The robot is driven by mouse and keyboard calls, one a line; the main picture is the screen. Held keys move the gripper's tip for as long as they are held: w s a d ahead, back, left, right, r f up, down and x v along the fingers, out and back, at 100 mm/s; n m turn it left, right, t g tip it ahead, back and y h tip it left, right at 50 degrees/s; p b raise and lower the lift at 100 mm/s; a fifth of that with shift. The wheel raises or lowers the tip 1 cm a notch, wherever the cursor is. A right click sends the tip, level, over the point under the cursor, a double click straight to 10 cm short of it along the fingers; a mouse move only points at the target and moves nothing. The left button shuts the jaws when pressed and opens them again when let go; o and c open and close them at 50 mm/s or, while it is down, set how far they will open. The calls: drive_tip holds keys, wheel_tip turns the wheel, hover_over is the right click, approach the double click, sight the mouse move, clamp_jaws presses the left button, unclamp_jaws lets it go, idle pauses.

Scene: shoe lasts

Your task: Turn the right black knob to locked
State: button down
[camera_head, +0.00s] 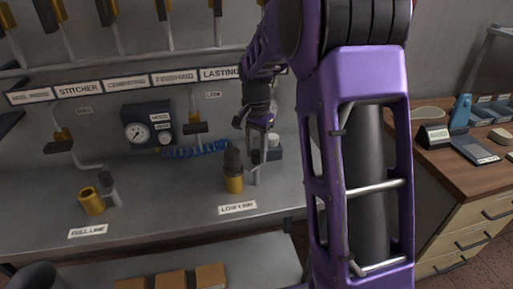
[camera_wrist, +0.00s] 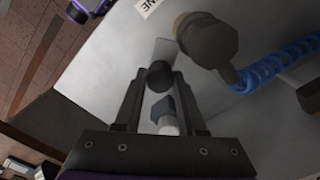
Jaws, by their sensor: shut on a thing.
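The right black knob (camera_wrist: 160,76) is a small dark round piece between my fingertips in the wrist view. A pale plate or stem shows just beyond it. My gripper (camera_wrist: 160,82) is closed on this knob, with a finger on each side. In the head view my gripper (camera_head: 256,152) reaches down to the bench beside the right brass fitting (camera_head: 234,184) with its dark top, behind the "LOW LINE" label (camera_head: 237,208). The knob is mostly hidden by the fingers there, and I cannot tell its turned position.
The dark-topped fitting (camera_wrist: 207,40) stands close beside my fingers, with a blue coiled hose (camera_wrist: 280,65) beyond. Another brass fitting (camera_head: 91,201) with a grey-black piece stands at left by its label. A gauge box (camera_head: 147,126) is behind. Bench between the fittings is clear.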

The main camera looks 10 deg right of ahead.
sight(256, 152)
drive_tip(key=m+p, duration=0.2)
drive_tip(key=m, duration=0.4)
drive_tip(key=shift+r+m, duration=0.1)
drive_tip(key=shift+m, duration=0.2)
idle(0.5)
drive_tip(key=c, duration=0.8)
unclamp_jaws()
drive_tip(key=shift+o, duration=0.2)
wheel_tip(256, 152, up, 17)
drive_tip(key=p, duration=0.1)
drive_tip(key=shift+r, duration=0.15)
